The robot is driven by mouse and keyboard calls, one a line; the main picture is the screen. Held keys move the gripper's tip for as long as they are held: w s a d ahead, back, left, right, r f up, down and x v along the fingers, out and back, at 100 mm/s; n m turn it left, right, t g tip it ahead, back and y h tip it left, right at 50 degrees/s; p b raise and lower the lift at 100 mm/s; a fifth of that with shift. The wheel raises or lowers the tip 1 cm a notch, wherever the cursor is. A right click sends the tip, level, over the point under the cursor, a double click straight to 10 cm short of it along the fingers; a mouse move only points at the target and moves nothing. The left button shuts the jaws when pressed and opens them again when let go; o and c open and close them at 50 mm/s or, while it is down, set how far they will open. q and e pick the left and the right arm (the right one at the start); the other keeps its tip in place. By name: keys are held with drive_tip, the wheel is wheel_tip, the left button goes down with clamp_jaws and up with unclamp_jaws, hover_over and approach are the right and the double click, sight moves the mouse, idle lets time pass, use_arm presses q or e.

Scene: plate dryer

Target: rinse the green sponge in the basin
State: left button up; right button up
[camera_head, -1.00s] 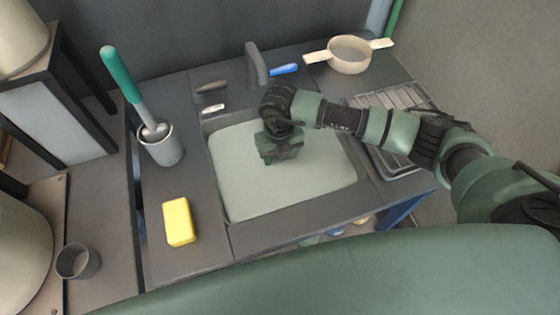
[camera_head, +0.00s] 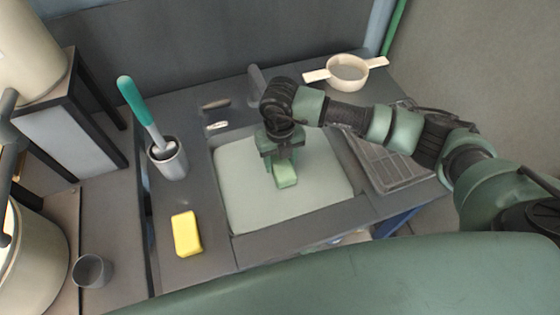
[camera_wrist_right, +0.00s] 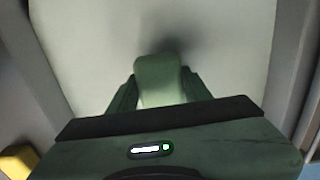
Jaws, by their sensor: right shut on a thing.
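The green sponge (camera_head: 286,177) is held by my right gripper (camera_head: 283,160) over the pale basin (camera_head: 245,205). In the right wrist view the sponge (camera_wrist_right: 160,78) sits between the two dark green fingers, with a soft shadow just beyond it. The basin (camera_wrist_right: 85,40) fills most of that view. I cannot tell whether the sponge touches the basin's pale surface. The faucet (camera_head: 256,78) stands behind the basin, partly hidden by my right wrist. My left gripper is not in view.
A yellow sponge (camera_head: 187,233) lies on the counter left of the basin. A grey holder (camera_head: 170,163) with a teal-handled brush (camera_head: 139,104) stands behind it. A drying rack (camera_head: 385,165) is right of the basin, and a cream strainer (camera_head: 346,73) is at the back right.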

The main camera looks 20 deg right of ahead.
drive_tip(key=shift+r+p, duration=2.15)
drive_tip(key=shift+r, duration=1.55)
